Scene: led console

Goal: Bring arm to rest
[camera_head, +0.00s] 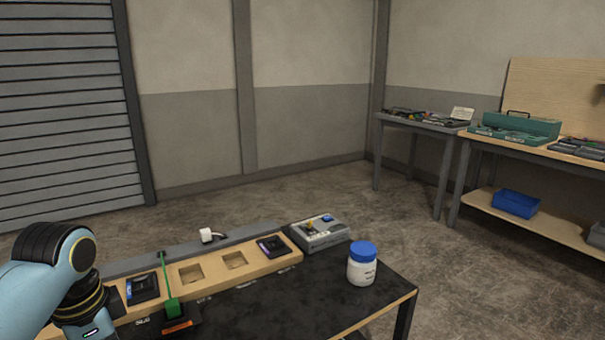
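My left arm (62,275) comes in at the lower left, over the left end of the console; its gripper is not visible. No part of my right arm or gripper shows. The wooden console (210,272) lies along the back of the black table (290,308). It has a dark module (142,288) at its left, two square recesses in the middle and another dark module (273,246) at its right. A green upright piece (172,304) with a thin stem stands at the console's front edge, right of my arm.
A grey control box (320,233) with a yellow-topped stick sits at the console's right end. A white jar (362,265) with a blue lid stands near the table's right edge. A white plug-like piece (207,235) is behind the console. Workbenches (540,150) with tools stand far right.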

